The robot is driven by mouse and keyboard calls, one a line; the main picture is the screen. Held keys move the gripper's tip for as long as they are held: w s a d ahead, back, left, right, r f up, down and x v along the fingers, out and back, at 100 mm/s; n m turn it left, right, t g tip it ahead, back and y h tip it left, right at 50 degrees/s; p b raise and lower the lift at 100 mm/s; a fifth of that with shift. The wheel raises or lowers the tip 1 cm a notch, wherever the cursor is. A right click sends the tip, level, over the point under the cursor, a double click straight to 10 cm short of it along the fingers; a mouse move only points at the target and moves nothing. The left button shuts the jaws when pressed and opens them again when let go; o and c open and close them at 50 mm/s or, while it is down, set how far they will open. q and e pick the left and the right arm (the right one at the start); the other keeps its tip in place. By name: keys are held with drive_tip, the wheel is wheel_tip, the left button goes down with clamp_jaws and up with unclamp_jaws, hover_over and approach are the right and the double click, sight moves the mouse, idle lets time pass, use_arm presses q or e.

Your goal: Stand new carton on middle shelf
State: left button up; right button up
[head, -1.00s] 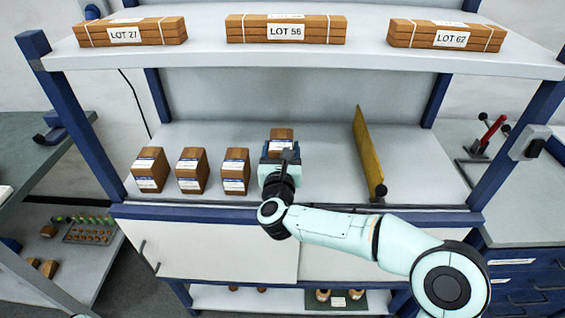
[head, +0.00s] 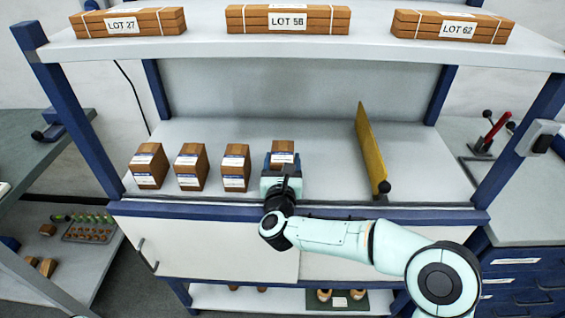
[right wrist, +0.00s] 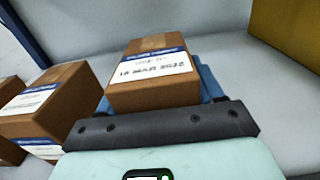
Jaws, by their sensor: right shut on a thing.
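My right gripper (head: 283,170) is shut on a brown carton (head: 283,146) with a white and blue label, over the middle shelf (head: 330,175). The carton also shows in the right wrist view (right wrist: 150,70), where its label reads 18 MAR 2022. It looks upright; its base is hidden by my gripper, so I cannot tell whether it touches the shelf. Three similar cartons stand in a row to its left: the nearest one (head: 236,168), the middle one (head: 191,166) and the far left one (head: 149,165). My left gripper is not in view.
A yellow upright divider (head: 371,150) with a dark knob stands to the right, with bare shelf between it and the held carton. The upper shelf (head: 300,46) carries bundles marked LOT 27, LOT 56 and LOT 62. Blue posts flank the shelves.

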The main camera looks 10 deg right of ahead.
drive_tip(key=shift+f, duration=0.1)
drive_tip(key=o, duration=1.3)
drive_tip(key=shift+r+p, duration=0.55)
drive_tip(key=shift+p, duration=0.15)
drive_tip(key=shift+s+a+r+p, duration=0.1)
drive_tip(key=shift+s+r+p, duration=0.15)
drive_tip(key=shift+p, duration=0.05)
drive_tip(key=b+v, duration=0.2)
drive_tip(key=v, duration=0.9)
drive_tip(key=shift+s+a+f, duration=0.1)
drive_tip(key=shift+s+f, duration=0.1)
drive_tip(key=shift+s, duration=0.05)
